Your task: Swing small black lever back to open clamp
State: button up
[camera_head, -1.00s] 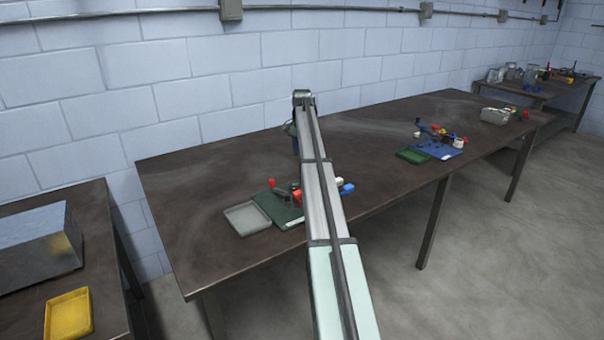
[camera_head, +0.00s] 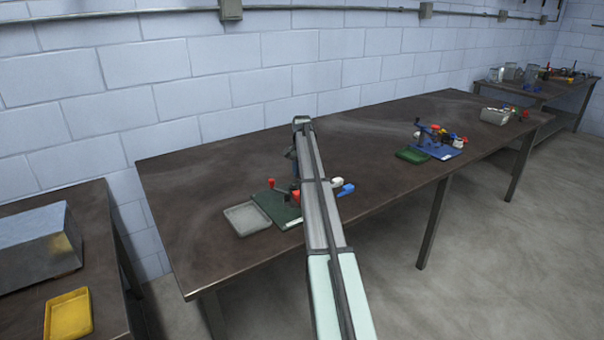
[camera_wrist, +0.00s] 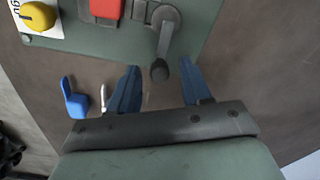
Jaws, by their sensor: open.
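In the wrist view, the small black lever (camera_wrist: 168,42) runs from a round grey pivot on a green board (camera_wrist: 205,20) and ends in a dark knob (camera_wrist: 160,70). My gripper (camera_wrist: 159,65) is open. Its two blue fingers stand on either side of the knob, with gaps visible on both sides. I cannot tell how the fingertips' height compares with the knob. In the head view, the green board (camera_head: 277,211) lies on the long table, and my arm hides part of it. The lever cannot be made out clearly there.
A red block (camera_wrist: 106,8) and a yellow knob (camera_wrist: 37,16) are on the board. A blue part (camera_wrist: 73,99) lies left of my fingers. A grey tray (camera_head: 247,218) sits beside the board on the brown table (camera_head: 190,220). A blue board (camera_head: 440,150) stands farther right.

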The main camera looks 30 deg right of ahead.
jog(key=shift+c, duration=0.4)
grip_shut()
jog(key=shift+w, duration=0.15)
jog(key=n, duration=0.1)
jog(key=w+n, duration=0.1)
jog(key=n, duration=0.1)
jog(key=w+n, duration=0.1)
jog(key=shift+a+n, duration=0.25)
jog(key=shift+n, duration=0.05)
jog(key=n, duration=0.2)
jog(key=w+a+n, duration=0.1)
jog(key=n, duration=0.1)
jog(key=shift+w+n, duration=0.2)
jog(key=shift+n, duration=0.1)
jog(key=a+n, duration=0.1)
jog(key=n, duration=0.1)
jog(key=w+a+n, duration=0.1)
jog(key=n, duration=0.1)
jog(key=shift+n, duration=0.3)
jog(key=shift+w+a+n, duration=0.1)
jog(key=shift+a+n, duration=0.3)
jog(key=shift+n, duration=0.6)
jog(key=shift+w+a+n, duration=0.1)
jog(key=shift+a+n, duration=0.3)
jog(key=shift+n, duration=0.6)
